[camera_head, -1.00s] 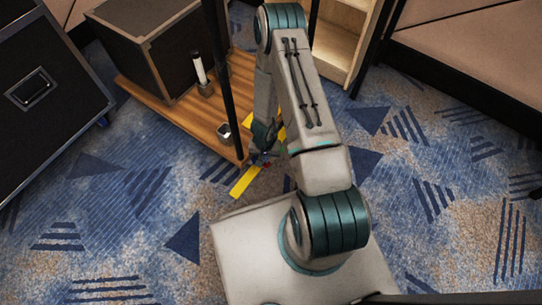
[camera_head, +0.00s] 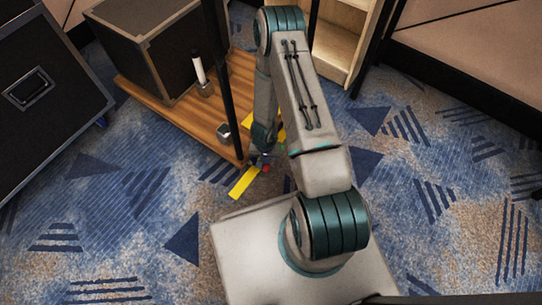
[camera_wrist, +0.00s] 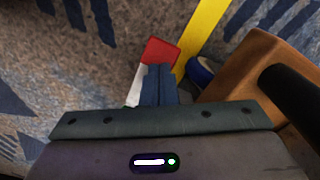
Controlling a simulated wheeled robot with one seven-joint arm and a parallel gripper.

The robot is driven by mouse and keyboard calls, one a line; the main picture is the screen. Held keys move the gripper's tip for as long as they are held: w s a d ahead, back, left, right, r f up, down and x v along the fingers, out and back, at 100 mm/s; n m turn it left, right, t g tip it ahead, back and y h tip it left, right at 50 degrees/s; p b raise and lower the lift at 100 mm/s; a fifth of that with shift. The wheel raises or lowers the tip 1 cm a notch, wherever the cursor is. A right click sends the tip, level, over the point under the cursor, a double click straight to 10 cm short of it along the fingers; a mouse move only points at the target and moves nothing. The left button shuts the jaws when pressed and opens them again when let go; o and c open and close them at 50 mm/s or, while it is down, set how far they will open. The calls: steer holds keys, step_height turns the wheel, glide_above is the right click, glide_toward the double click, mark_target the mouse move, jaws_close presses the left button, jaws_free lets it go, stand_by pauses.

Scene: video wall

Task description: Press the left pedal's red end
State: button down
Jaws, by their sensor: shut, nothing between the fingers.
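A pedal's red end (camera_wrist: 161,51) shows in the wrist view just beyond my fingertips, with a white part (camera_wrist: 135,88) of it to the lower left. The rest is hidden behind my gripper. In the head view the red end (camera_head: 266,168) is a small spot on the carpet side of the wooden platform's near corner. My gripper (camera_wrist: 158,72) is shut and empty, its blue fingers overlapping the red end's near edge. I cannot tell whether they touch it. In the head view my gripper (camera_head: 262,157) is low, beside the red spot. No second pedal is clearly visible.
The wooden platform (camera_head: 188,118) carries a dark case (camera_head: 150,50), a white-handled item (camera_head: 199,72) and a black post (camera_head: 224,70). Yellow tape (camera_head: 244,182) lies on the carpet by its corner. Another dark case (camera_head: 50,100) stands left. Carpet in front is clear.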

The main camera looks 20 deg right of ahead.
step_height(320, 180, up, 7)
steer(key=p, duration=0.5)
stand_by(0.7)
